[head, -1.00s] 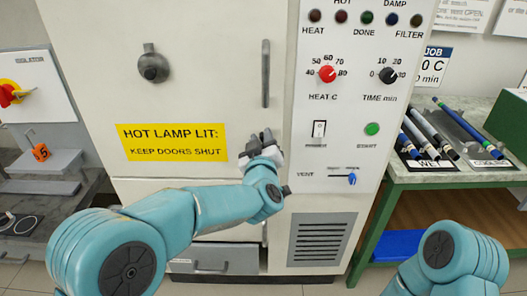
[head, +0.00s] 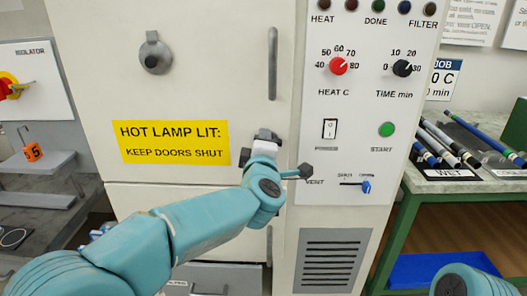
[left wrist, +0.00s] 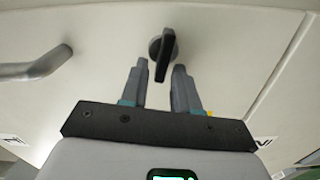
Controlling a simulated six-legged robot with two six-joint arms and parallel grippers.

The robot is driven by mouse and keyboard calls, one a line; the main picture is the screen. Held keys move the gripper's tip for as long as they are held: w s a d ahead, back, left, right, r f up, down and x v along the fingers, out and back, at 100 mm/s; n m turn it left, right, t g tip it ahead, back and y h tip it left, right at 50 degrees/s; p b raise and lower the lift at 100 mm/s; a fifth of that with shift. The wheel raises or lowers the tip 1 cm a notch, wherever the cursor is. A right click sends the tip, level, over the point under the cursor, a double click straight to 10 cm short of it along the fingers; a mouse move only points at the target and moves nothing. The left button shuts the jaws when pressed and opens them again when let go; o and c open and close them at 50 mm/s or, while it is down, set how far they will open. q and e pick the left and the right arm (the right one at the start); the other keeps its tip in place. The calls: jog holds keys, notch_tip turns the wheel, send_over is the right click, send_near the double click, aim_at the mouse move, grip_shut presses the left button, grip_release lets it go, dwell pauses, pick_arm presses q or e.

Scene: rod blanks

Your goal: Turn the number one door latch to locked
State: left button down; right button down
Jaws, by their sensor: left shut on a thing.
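The door latch is a dark round knob with a black lever (left wrist: 165,52) on the cream cabinet door (head: 100,90). In the left wrist view the lever reaches down between the two grey fingers of my left gripper (left wrist: 160,75), slightly tilted. My left gripper is shut on the lever. In the head view my left gripper (head: 266,137) is at the door's right edge, below the long vertical handle (head: 272,63), and hides most of the latch. I cannot read a number on this latch. My right gripper is not in view.
A yellow warning sign (head: 170,143) is left of my gripper. A control panel (head: 345,110) with knobs, a power switch and a vent slider (head: 366,186) stands close to the right. A green bench (head: 430,187) with rods is further right. An isolator board (head: 35,75) is at left.

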pick_arm(q)
jog(key=shift+f+n+b, duration=0.25)
jog(key=shift+n+b, duration=0.45)
jog(key=shift+n, duration=0.4)
jog(key=c, duration=1.2)
grip_release()
jog(key=shift+d, duration=0.1)
jog(key=s, duration=1.6)
jog(key=shift+s, duration=0.2)
